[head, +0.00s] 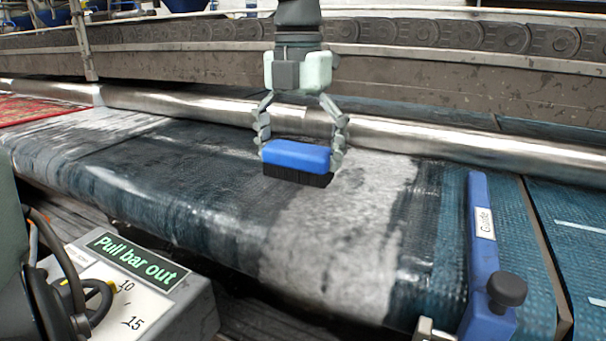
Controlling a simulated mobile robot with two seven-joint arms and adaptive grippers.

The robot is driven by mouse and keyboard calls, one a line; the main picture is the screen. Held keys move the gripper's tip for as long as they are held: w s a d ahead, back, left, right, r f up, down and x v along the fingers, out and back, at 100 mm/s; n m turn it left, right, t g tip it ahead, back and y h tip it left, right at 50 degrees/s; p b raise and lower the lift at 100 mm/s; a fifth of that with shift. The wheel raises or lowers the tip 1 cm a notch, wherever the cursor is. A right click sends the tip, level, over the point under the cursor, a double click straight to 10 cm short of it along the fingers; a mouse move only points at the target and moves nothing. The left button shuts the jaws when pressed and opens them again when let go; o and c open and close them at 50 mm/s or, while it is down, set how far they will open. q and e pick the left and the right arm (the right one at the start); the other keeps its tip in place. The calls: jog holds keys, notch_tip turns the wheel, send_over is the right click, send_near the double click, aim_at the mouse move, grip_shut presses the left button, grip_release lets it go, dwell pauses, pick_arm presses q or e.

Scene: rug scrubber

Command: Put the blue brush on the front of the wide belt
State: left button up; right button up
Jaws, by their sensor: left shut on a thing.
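The blue brush (296,156) has a blue back and dark bristles facing down. My left gripper (302,148) comes down from the top middle and is shut on the blue brush, one finger at each end. The brush is over the wide belt (205,205), near its middle; I cannot tell whether the bristles touch the surface. The belt is dark teal with a pale grey, foam-like patch below and right of the brush. Its rounded front edge faces me. My right gripper is not in view.
A blue guide bar (481,235) with a black knob (507,289) stands at the belt's right. A metal roller (200,105) runs behind. A grey control box (150,290) reading "Pull bar out" is at lower left. A red rug (35,108) lies far left.

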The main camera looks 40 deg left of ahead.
aim_at(303, 177)
pick_arm(q)
jog(key=shift+w+f, duration=0.45)
jog(key=shift+w, duration=0.1)
notch_tip(303, 177, down, 3)
jog(key=shift+f, duration=0.35)
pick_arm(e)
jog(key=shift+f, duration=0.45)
pick_arm(q)
jog(key=shift+f, duration=0.1)
jog(key=o, duration=0.9)
jog(key=shift+c, duration=0.2)
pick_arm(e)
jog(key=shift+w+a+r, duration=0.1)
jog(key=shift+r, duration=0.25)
pick_arm(q)
jog(key=shift+r, duration=0.2)
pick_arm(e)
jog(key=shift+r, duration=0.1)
